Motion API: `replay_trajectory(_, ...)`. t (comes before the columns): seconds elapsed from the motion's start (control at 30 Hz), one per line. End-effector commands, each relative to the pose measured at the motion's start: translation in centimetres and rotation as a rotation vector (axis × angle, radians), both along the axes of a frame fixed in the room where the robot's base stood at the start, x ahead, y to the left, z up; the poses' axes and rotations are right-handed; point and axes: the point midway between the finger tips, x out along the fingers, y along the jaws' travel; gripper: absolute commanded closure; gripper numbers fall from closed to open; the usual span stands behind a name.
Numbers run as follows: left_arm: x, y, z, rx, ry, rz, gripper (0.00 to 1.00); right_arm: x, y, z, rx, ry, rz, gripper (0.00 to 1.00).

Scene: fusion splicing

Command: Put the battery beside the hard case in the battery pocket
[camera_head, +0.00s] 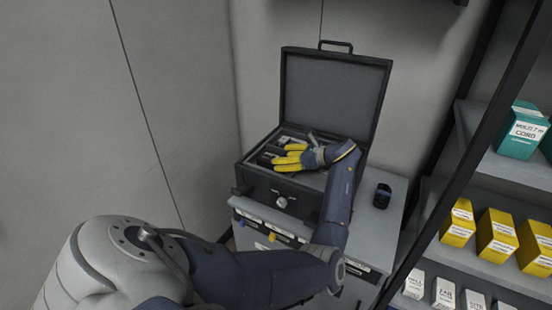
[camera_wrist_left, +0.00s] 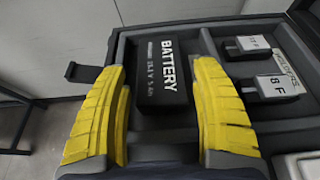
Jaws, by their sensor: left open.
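The open black hard case (camera_head: 262,187) stands on a grey cabinet, its lid (camera_head: 330,95) up at the back. My left gripper (camera_head: 288,158), with yellow fingers, reaches in over the case from the right. In the left wrist view the black battery (camera_wrist_left: 165,75), with white lettering, lies in a dark compartment at the left of the case tray (camera_wrist_left: 250,25). The left gripper (camera_wrist_left: 160,110) is open, one finger on each side of the battery. I cannot tell whether either finger touches it. The battery's near end is partly in shadow. The right gripper is not in view.
Two dark labelled blocks (camera_wrist_left: 247,47) (camera_wrist_left: 275,87) sit in the tray to the right of the gripper. A small dark object (camera_head: 382,196) stands on the cabinet top, right of the case. A shelf (camera_head: 500,262) with yellow and teal boxes is at the right.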

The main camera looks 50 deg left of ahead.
Motion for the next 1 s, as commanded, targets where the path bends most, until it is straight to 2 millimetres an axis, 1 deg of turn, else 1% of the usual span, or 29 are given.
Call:
replay_trajectory(0.03,0.3,-0.9,0.4,-0.001,-0.001,-0.001,0.35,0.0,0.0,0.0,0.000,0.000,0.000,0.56)
replay_trajectory(0.2,1.0,-3.5,1.5,-0.002,-0.001,-0.001,0.35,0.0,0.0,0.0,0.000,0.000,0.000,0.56)
replay_trajectory(0.4,1.6,-5.6,2.4,-0.001,0.000,0.000,0.35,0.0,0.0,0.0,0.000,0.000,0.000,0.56)
replay_trajectory(0.63,1.9,-6.7,2.9,0.001,0.000,0.001,0.35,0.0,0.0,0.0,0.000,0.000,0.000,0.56)
replay_trajectory(1.0,2.0,-6.9,3.0,0.001,0.000,0.001,0.35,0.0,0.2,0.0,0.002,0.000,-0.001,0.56)
